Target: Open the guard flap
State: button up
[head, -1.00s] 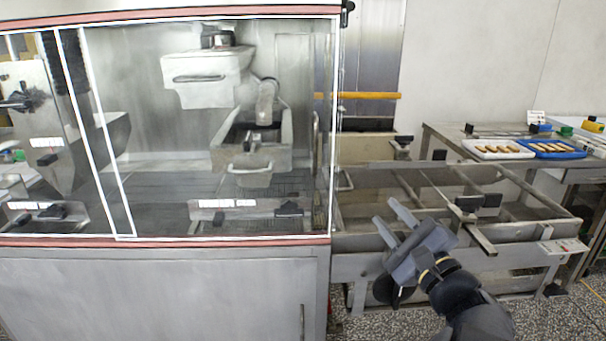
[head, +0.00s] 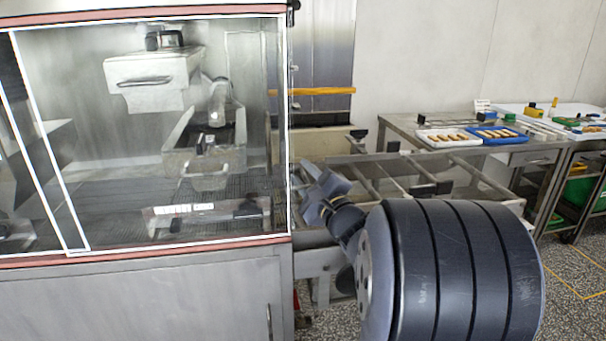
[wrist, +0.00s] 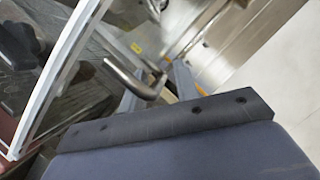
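The guard flap seems to be the clear, white-edged panel (head: 287,130) at the right end of the machine's glazed housing; in the head view it is nearly edge-on. In the wrist view a curved white edge (wrist: 62,75) runs down the left side, with a bent metal handle (wrist: 130,80) right of it. My gripper (head: 312,182) is just right of the panel's lower part, with its fingers apart and nothing seen between them. The wrist view shows one dark finger pad (wrist: 165,125) below the handle, apparently close to it. Contact cannot be told.
The glazed housing on its steel cabinet (head: 140,300) fills the left. A steel conveyor frame (head: 455,200) lies behind my arm. A table at right holds a white tray (head: 425,140) and a blue tray (head: 513,140). Speckled floor (head: 575,260) is open at lower right.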

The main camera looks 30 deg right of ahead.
jog(key=shift+w, duration=0.15)
jog(key=shift+c, duration=0.2)
grip_shut()
dwell(0.3)
